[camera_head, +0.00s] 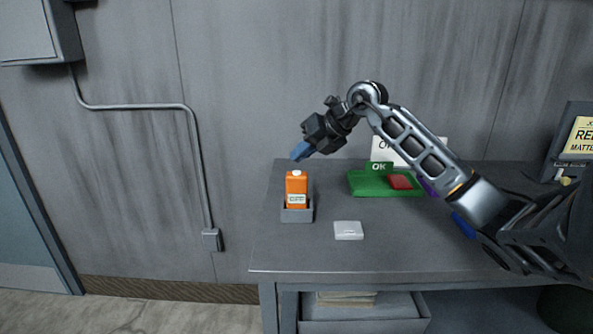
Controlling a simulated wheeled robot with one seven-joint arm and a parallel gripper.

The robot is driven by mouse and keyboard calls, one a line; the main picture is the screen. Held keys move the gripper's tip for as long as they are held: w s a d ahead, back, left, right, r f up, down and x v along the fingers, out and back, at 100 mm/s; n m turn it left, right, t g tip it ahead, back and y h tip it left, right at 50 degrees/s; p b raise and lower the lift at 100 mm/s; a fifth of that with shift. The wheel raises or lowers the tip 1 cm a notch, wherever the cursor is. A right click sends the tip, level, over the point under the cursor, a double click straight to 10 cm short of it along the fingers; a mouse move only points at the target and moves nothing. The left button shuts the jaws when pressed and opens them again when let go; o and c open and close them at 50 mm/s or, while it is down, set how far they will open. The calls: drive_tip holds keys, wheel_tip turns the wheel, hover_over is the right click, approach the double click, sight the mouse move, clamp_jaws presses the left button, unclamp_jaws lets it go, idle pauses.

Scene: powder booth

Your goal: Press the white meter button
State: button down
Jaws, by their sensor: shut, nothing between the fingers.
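An orange meter (296,190) with a pale label stands upright in a grey holder (297,215) near the left end of the bench. A small white button (296,173) shows on its top. My gripper (300,151) is just above the button, tilted down to the left. Its blue fingers are shut with nothing between them. A small gap seems to show between the fingertips and the button, but I cannot tell the depth.
The grey bench (300,255) has free room at its front. A flat white case (348,231) lies right of the holder. A green OK tray (365,184) holds a red block (400,182). A display (577,140) stands far right; my arm crosses the bench's right side.

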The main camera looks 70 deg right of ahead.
sight(301, 172)
wheel_tip(301, 172, up, 5)
drive_tip(key=shift+f+p, duration=0.1)
drive_tip(key=shift+p, duration=0.75)
